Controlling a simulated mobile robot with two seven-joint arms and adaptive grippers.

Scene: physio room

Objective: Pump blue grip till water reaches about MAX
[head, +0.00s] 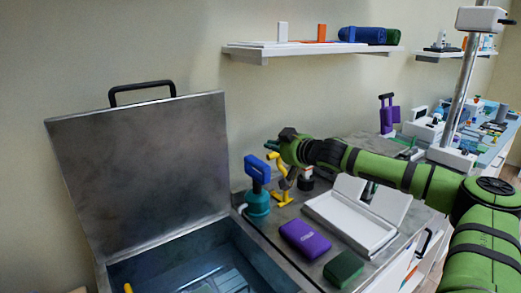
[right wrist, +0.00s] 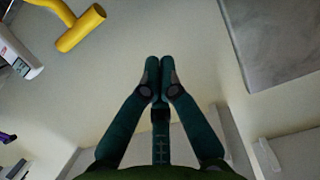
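The pump with a blue grip (head: 257,168) and a teal body (head: 257,204) stands on the grey counter beside the open tank (head: 240,262). Bluish water (head: 190,275) shows inside the tank; no MAX mark can be made out. My right gripper (head: 272,146) is above and slightly right of the blue grip, apparently apart from it. In the right wrist view its two fingertips (right wrist: 160,68) meet with nothing between them. The blue grip is not visible in the right wrist view. My left gripper is in neither view.
The metal lid (head: 145,175) stands open at the left. A yellow handle (head: 280,168) is close under my right gripper and shows in the wrist view (right wrist: 80,30). A white tray (head: 350,225), a purple box (head: 305,240) and a green block (head: 343,268) lie to the right.

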